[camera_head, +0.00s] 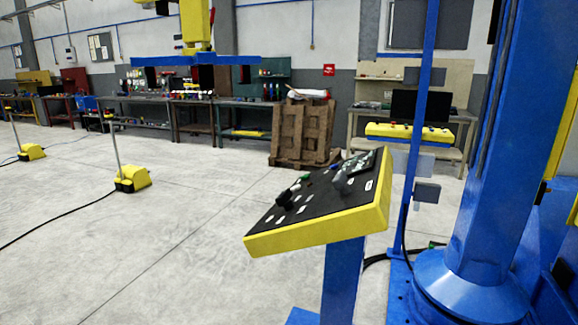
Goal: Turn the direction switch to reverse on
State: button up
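A slanted control panel (262,228) with a yellow frame and a black face stands on a blue post (343,275) near the middle of the view. At its left part a black knob (284,197) sticks up, with another small dark control close beside it. A dark control also stands near the panel's upper right, next to a grey display (362,165). Small green and red controls sit along the far edge. White labels mark the face but are too small to read. I cannot tell which control is the direction switch or how it is set. My gripper is not in view.
A thick blue column (510,150) and a thin blue post (420,120) stand right of the panel. A wooden pallet stack (302,133) is behind it. Yellow foot units (132,178) with cables lie on the left floor. Workbenches line the back wall; the left floor is mostly open.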

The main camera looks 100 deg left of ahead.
aim_at(340, 183)
jog(key=u, duration=2.15)
